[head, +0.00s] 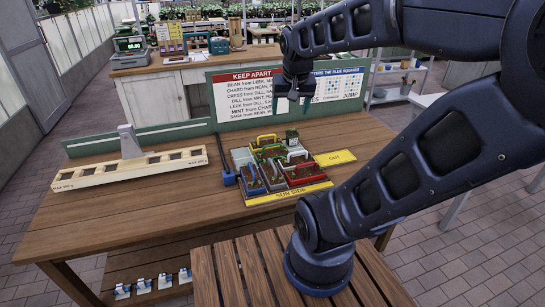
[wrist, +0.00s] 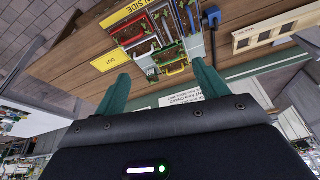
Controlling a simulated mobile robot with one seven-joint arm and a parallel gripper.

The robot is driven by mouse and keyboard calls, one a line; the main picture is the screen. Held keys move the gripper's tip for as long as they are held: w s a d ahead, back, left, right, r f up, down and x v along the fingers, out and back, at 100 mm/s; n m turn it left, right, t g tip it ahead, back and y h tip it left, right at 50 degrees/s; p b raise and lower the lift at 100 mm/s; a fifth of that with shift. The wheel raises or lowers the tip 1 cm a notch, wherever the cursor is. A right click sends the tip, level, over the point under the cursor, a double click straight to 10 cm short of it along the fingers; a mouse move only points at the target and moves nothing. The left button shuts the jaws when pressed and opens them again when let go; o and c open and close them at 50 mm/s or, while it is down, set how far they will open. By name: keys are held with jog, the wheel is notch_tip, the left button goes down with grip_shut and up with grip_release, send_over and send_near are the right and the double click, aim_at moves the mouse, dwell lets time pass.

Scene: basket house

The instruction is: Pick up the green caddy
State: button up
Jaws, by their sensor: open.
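The green caddy (head: 268,152) appears to be among several small caddies packed on a tray in the middle of the wooden table, with a yellow-handled caddy behind it and a red one in front. It is small and partly hidden by its neighbours. In the wrist view a green edge (wrist: 167,51) shows between the red and yellow caddies. My gripper (head: 293,107) is open and empty, its teal fingers pointing down, above and behind the cluster.
A red caddy (head: 303,174), a blue caddy (head: 252,181) and a white-handled one crowd the tray. A yellow "OUT" pad (head: 336,158) lies to the right. A cream slotted rack (head: 130,170) stands left. A rules board (head: 245,95) rises behind. The table's front is clear.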

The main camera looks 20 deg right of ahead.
jog(key=w+f+m+g+h, duration=0.1)
jog(key=w+f+m, duration=0.25)
jog(key=w, duration=0.55)
jog(key=m+g+h, duration=0.3)
jog(key=m, duration=0.9)
send_over(271, 153)
jog(key=a, duration=0.4)
jog(key=f, duration=2.2)
jog(key=shift+s+d+f, duration=0.1)
jog(key=shift+s, duration=0.1)
jog(key=shift+w+f, duration=0.15)
jog(key=shift+f, duration=0.35)
jog(key=x, duration=1)
jog(key=shift+f, duration=0.3)
jog(key=shift+c, duration=0.4)
jog(key=c, duration=0.7)
